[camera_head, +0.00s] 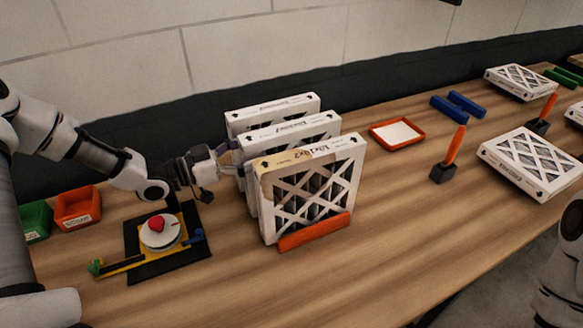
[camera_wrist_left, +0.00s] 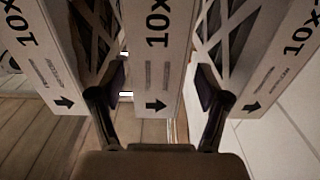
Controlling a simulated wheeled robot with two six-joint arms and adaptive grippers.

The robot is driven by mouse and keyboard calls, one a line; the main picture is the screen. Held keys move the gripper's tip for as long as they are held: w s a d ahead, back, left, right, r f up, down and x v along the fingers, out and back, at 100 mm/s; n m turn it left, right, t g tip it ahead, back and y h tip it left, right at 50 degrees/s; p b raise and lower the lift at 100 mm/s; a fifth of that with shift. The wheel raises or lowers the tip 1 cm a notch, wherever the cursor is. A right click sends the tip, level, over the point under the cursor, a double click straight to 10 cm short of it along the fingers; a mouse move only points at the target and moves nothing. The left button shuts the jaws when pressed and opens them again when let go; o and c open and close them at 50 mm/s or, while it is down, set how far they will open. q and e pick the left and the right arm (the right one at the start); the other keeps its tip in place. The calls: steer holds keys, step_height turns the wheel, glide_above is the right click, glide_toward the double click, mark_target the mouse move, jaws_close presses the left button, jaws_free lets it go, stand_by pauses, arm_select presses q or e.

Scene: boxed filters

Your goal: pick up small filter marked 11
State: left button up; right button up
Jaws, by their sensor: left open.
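Three boxed filters stand upright in a row on the table: the front filter (camera_head: 309,185), the middle filter (camera_head: 290,131) and the rear filter (camera_head: 272,111). I cannot read an 11 on any of them; their edges show "10x" print. My left gripper (camera_head: 230,160) is at the left end of the row. In the left wrist view, my open gripper (camera_wrist_left: 160,88) has one finger on each side of the middle filter (camera_wrist_left: 158,45), in the gaps to its neighbours. Whether the fingers touch it is unclear. My right gripper is out of view.
An orange holder (camera_head: 314,232) is at the front filter's foot. A black mat (camera_head: 140,270) with a round white item lies left, near orange (camera_head: 78,208) and green (camera_head: 38,220) bins. An orange-rimmed tray (camera_head: 397,133) and flat filters (camera_head: 532,163) lie right.

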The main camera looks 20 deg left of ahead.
mark_target(267, 148)
arm_select(q)
steer(key=x, duration=0.5)
steer(key=shift+d+p, duration=0.15)
steer(key=shift+p, duration=0.2)
steer(key=shift+s, duration=0.15)
steer(key=c, duration=0.4)
jaws_close()
